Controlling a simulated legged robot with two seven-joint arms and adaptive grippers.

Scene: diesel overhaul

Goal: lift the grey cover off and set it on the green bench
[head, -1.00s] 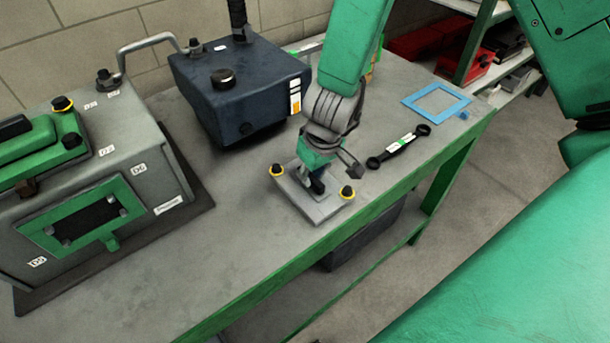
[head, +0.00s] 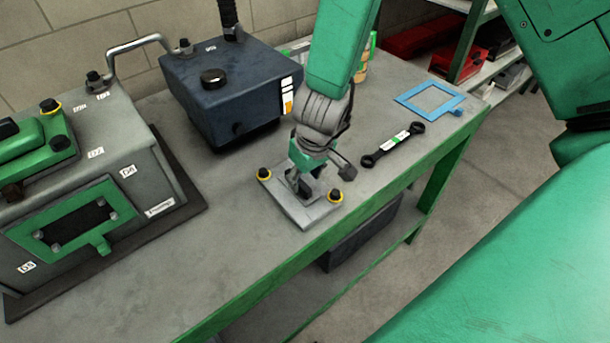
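The grey cover (head: 318,212) is a flat plate with yellow-and-black knobs at two corners. It appears to lie flat on the green-edged bench (head: 250,240), near its front edge. My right gripper (head: 304,188) points down at the middle of the cover, between the knobs. Its fingertips are small and partly hidden by the wrist, so I cannot tell whether they are closed on the cover's handle. My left gripper is not in view.
A grey engine housing (head: 150,185) with a green frame stands at left. A dark blue tank (head: 235,95) stands behind the cover. A black wrench (head: 392,145) and a blue gasket (head: 402,100) lie to the right. The bench left of the cover is clear.

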